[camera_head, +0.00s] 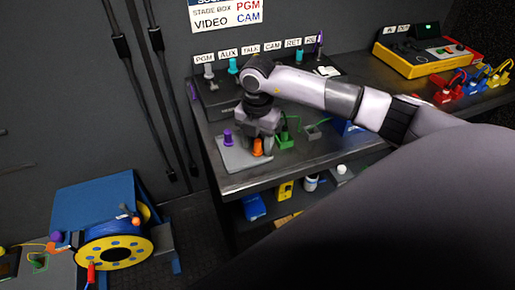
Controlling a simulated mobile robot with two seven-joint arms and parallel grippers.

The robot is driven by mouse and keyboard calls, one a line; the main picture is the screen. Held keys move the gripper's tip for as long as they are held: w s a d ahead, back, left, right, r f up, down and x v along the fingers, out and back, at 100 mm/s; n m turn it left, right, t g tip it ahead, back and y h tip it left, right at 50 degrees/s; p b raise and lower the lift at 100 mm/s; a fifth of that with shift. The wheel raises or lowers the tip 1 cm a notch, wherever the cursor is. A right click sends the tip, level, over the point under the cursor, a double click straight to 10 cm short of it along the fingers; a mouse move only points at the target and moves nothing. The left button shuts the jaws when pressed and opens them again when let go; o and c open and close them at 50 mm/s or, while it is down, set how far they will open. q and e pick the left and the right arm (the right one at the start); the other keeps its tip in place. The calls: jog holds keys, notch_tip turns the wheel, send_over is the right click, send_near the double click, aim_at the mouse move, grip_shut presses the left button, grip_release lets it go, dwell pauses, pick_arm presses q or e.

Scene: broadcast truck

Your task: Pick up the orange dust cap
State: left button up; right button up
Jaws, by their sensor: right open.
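The orange dust cap (257,149) stands on a grey pad (234,162) at the front left of the dark bench. My right gripper (260,138) is right above it and points down, with its jaws open. The fingers partly hide the upper part of the cap. I cannot tell whether they touch it. My left gripper is out of view.
A purple cap (227,138) stands on the same pad, left of the gripper. A green connector (285,138) is close to its right. A labelled panel (214,97) with several connectors lies behind. A blue cable reel (95,205) is at lower left.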

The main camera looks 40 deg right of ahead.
jog(key=c, duration=0.8)
jog(key=shift+c, duration=0.2)
jog(key=shift+r, duration=0.1)
